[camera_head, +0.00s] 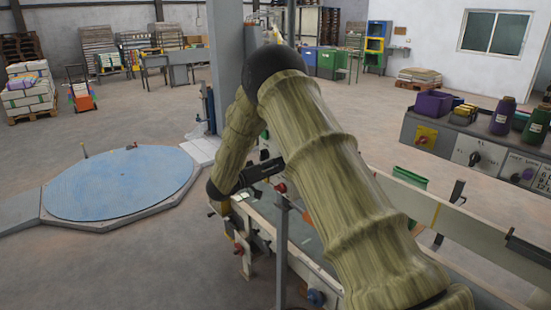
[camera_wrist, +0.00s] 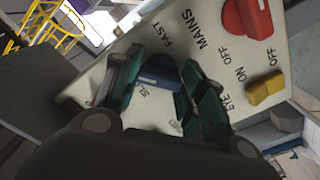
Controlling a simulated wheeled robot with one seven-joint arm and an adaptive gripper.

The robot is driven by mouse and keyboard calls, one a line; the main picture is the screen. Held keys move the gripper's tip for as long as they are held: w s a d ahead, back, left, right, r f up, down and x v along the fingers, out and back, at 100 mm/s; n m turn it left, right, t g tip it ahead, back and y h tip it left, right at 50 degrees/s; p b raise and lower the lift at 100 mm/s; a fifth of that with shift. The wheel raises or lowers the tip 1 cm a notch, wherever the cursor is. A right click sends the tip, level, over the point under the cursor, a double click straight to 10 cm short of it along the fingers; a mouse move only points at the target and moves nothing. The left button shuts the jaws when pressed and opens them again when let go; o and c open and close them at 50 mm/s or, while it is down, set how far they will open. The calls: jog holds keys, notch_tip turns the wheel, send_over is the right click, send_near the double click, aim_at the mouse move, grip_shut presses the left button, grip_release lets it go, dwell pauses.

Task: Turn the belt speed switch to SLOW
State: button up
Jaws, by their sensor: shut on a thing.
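In the wrist view, the belt speed switch (camera_wrist: 157,74) is a dark knob with a blue face on a pale control panel (camera_wrist: 205,62). My gripper (camera_wrist: 161,90) has its two teal-padded fingers on either side of the knob and is shut on it. The word FAST is printed above the knob. The start of SLOW shows just below it, partly covered by the knob and fingers. I cannot tell exactly which mark the knob points at. In the head view, my arm hides most of the panel and the fingertips.
On the same panel, a red knob (camera_wrist: 246,16) beside MAINS and a yellow switch (camera_wrist: 265,88) sit to the right of my fingers. In the head view, a conveyor frame (camera_head: 470,232) runs on the right, and a round blue platform (camera_head: 120,182) lies on the left.

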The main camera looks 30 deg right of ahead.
jog(key=shift+n+p, duration=3.7)
jog(key=shift+n, duration=1.4)
jog(key=o, duration=1)
jog(key=a, duration=1.2)
jog(key=shift+s, duration=0.45)
